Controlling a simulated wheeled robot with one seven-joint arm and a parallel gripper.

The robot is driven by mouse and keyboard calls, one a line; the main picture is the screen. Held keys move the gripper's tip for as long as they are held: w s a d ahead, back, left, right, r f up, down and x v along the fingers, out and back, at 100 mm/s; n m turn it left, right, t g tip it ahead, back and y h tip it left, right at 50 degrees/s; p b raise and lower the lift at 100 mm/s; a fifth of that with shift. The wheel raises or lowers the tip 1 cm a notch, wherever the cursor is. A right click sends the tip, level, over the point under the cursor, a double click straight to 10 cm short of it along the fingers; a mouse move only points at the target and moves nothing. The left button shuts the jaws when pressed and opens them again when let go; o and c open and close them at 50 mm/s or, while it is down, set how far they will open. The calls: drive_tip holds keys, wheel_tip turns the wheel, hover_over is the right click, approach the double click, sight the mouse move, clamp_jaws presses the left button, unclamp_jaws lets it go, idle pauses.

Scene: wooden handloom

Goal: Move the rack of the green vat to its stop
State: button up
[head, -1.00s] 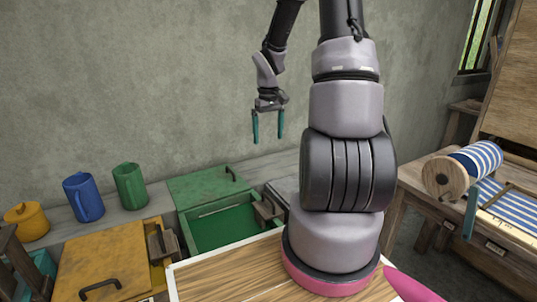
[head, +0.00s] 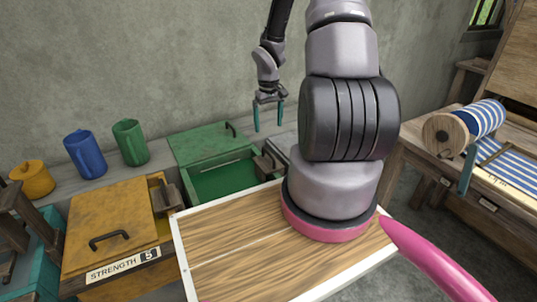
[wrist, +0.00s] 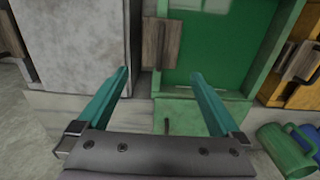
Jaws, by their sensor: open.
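The green vat (head: 222,186) stands open beyond my wooden deck, its green lid (head: 205,143) folded back behind it. A wooden block (head: 268,165) sits at its right edge; I cannot tell whether it belongs to the rack. A thin pale line crosses the vat's inside, and the rack is not clearly visible. My gripper (head: 268,117) is open and empty, above and behind the block in the head view. In the wrist view, my gripper (wrist: 160,75) points toward the green vat (wrist: 222,45) and the wooden block (wrist: 161,43), touching neither.
A yellow vat (head: 105,222) labelled "STRENGTH 5" stands left of the green one. Blue (head: 85,155) and green (head: 130,142) jugs and a yellow pot (head: 32,178) line the back ledge. A loom bench with a striped roll (head: 478,120) is at right.

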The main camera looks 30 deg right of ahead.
wheel_tip(320, 180, down, 14)
drive_tip(key=shift+r, duration=0.1)
idle(0.7)
clamp_jaws()
wheel_tip(320, 180, up, 18)
drive_tip(key=shift+r, duration=0.15)
idle(1.4)
unclamp_jaws()
wheel_tip(320, 180, up, 7)
hover_over(268, 151)
drive_tip(key=shift+s, duration=0.15)
idle(0.4)
idle(0.4)
